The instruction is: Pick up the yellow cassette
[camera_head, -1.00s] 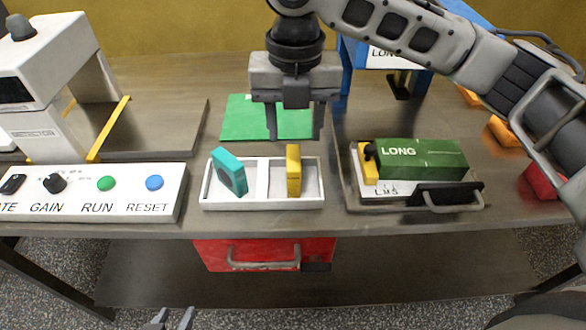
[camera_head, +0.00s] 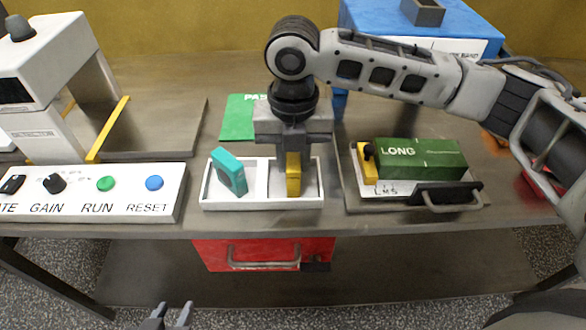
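The yellow cassette (camera_head: 293,182) stands upright in the right compartment of the white two-part tray (camera_head: 262,206). My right gripper (camera_head: 293,168) has come down over it from above. Its fingers are at the cassette's two sides, and its body hides the top. I cannot tell whether the fingers press on the cassette. The cassette shows no lift from the tray. My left gripper (camera_head: 172,316) is at the bottom edge, in front of the table, with its fingertips apart and nothing between them.
A teal cassette (camera_head: 229,172) leans in the tray's left compartment. A green mat (camera_head: 238,118) lies behind the tray. A green LONG block (camera_head: 425,158) sits on a handled tray at right. A button panel (camera_head: 90,192) stands at left. A red drawer (camera_head: 215,254) is below.

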